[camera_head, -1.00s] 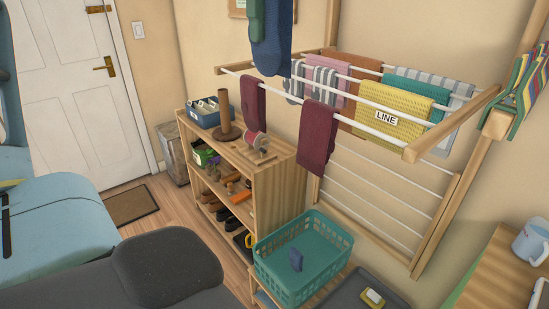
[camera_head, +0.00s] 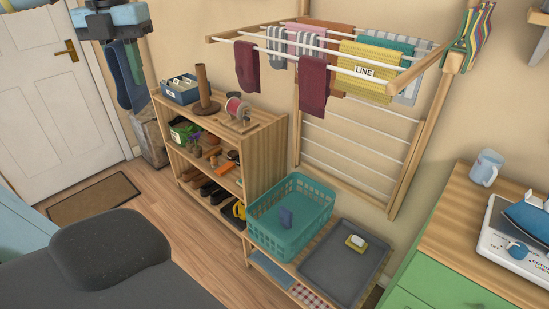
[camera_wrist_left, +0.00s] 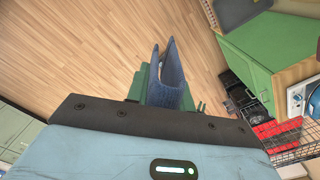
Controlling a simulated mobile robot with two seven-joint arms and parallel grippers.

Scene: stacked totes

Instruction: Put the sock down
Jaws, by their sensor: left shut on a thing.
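My left gripper (camera_head: 124,46) hangs at the upper left of the head view, pointing down. It is shut on a blue knit sock (camera_head: 126,88), which dangles below it in front of the door side of the shelf. In the left wrist view the sock (camera_wrist_left: 171,85) sits at the green fingers, with wooden floor behind it. My right gripper is not in view.
A wall drying rack (camera_head: 390,82) holds dark red socks (camera_head: 313,85) and several cloths. A wooden shelf (camera_head: 262,160) carries shoes and a blue box (camera_head: 180,88). A grey tray (camera_head: 345,280) with a small yellow-and-white item lies right of the basket. A green counter (camera_head: 440,280) stands at right.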

